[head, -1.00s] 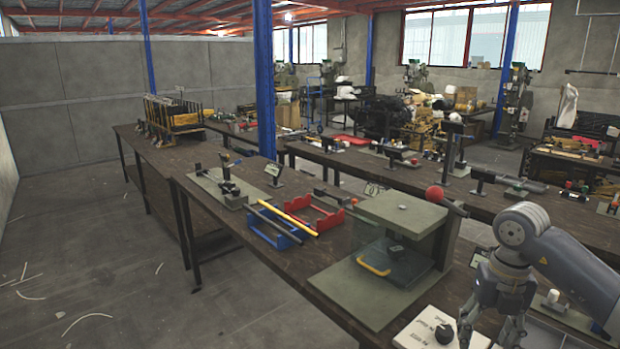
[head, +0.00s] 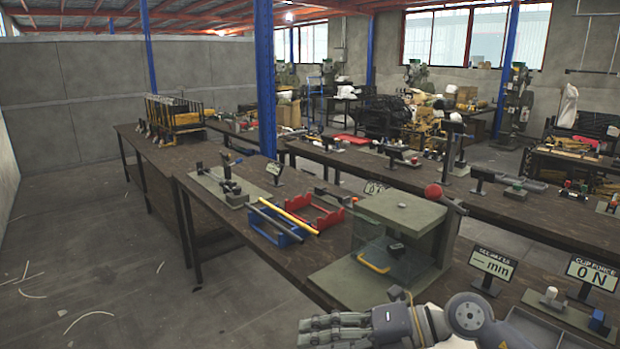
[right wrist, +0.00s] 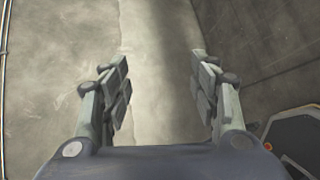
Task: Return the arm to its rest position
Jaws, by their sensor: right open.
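My right gripper (head: 306,331) shows at the bottom edge of the head view, its fingers pointing left in front of the workbench (head: 262,268). In the right wrist view, its two fingers (right wrist: 159,62) stand well apart with nothing between them, and concrete surfaces fill the background. My right arm comes in from the lower right and hides part of the bench's near end. My left arm and gripper are not in view.
A press guard box with a grey-green top (head: 403,211) and a red ball knob (head: 433,191) stands behind the gripper. Two displays, reading "mm" (head: 492,264) and "0 N" (head: 593,272), stand to the right. Blue (head: 273,228) and red (head: 325,219) racks sit farther back. The left floor is clear except for scattered strips.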

